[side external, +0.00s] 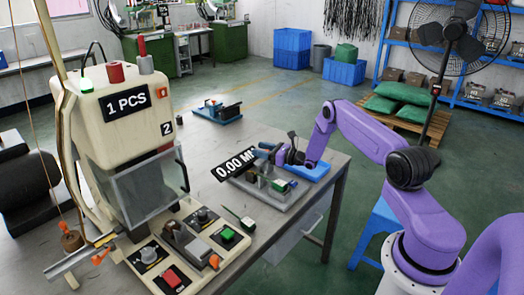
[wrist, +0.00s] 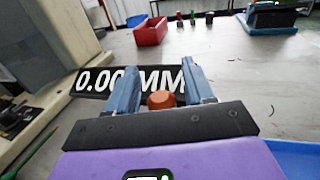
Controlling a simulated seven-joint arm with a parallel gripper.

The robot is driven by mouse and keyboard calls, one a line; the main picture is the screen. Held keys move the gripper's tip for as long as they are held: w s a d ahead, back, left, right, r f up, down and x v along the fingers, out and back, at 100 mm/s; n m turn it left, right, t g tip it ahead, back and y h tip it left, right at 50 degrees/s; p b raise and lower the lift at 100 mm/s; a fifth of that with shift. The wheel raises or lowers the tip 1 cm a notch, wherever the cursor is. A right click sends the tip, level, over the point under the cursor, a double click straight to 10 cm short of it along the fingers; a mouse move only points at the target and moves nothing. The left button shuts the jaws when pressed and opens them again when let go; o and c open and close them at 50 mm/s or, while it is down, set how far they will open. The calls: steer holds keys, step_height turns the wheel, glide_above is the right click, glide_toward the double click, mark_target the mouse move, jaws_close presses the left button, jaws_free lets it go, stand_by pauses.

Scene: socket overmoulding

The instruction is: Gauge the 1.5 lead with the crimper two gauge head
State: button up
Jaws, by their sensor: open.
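The crimper (side external: 125,110) is a cream machine at the left, labelled "1 PCS" and "2". A black readout (side external: 243,165) shows 0.00 MM on the bench to its right; it also lies just beyond my fingers in the wrist view (wrist: 90,82). I cannot make out the 1.5 lead.
A blue tray (side external: 311,169) lies at the bench's right edge. A green-handled tool (side external: 238,217) lies near the crimper's button panel (side external: 172,278). A red bin (wrist: 150,32) and several small upright coloured pieces stand farther back. Bench between is mostly clear.

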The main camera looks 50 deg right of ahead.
steer(key=shift+c, duration=0.3)
jaws_close()
steer(key=shift+a, duration=2.4)
steer(key=shift+o, duration=0.3)
jaws_free()
steer(key=shift+a, duration=0.1)
steer(key=v, duration=1.7)
steer(key=shift+s, duration=0.2)
